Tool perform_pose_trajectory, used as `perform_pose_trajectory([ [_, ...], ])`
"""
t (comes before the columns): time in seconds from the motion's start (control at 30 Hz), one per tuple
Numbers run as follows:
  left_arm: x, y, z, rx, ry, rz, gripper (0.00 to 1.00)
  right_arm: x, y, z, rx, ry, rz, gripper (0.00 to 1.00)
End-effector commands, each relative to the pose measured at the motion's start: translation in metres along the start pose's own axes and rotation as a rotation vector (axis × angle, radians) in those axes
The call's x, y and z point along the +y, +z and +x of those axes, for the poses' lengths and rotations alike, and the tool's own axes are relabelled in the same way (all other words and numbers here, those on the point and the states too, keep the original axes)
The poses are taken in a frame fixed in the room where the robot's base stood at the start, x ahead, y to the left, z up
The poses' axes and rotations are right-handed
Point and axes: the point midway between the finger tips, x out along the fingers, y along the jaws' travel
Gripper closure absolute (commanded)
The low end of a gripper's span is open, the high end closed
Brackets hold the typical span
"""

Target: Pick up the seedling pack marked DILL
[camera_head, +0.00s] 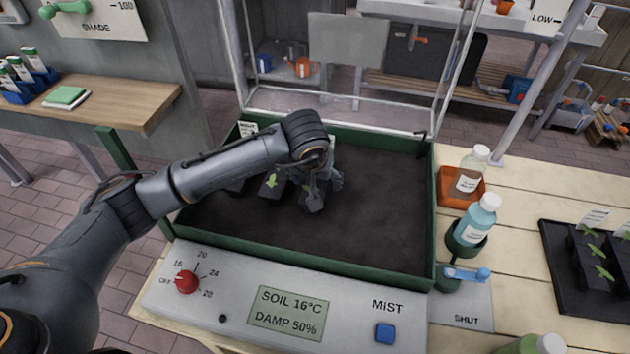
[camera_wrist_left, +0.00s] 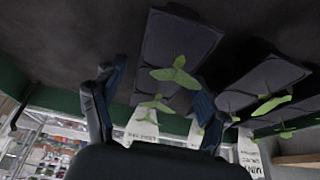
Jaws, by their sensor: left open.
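My left gripper (camera_head: 320,186) is over the soil bed, above the right-hand dark seedling pack (camera_head: 313,203). In the left wrist view my left gripper (camera_wrist_left: 157,88) is open, its two fingers either side of this pack's green leaves. The same pack (camera_wrist_left: 170,45) has a white tag (camera_wrist_left: 143,125) at its end, with writing too small to read. I cannot tell which is marked DILL. My right gripper is not in view.
The green bed frame (camera_head: 300,262) surrounds the soil, with glass behind. A control panel (camera_head: 290,305) lies in front. Bottles (camera_head: 479,222) stand on the right, beside a black tray (camera_head: 590,308) with more seedlings. The right half of the soil is clear.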

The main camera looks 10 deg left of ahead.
Motion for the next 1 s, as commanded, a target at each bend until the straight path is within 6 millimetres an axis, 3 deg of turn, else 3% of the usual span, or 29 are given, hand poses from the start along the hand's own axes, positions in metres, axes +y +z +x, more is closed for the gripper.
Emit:
perform_pose_trajectory([
  [0.27, 0.0007, 0.0014, 0.0032, 0.001, 0.001, 0.001, 0.27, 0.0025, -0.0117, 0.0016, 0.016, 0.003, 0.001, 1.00],
  [0.6, 0.0005, 0.0016, 0.0033, 0.000, 0.000, 0.001, 0.92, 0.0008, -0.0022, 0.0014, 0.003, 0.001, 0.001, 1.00],
  [1.0, -0.0013, -0.0028, -0.0035, 0.001, -0.001, -0.002, 0.92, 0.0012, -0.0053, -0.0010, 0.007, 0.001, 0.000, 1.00],
])
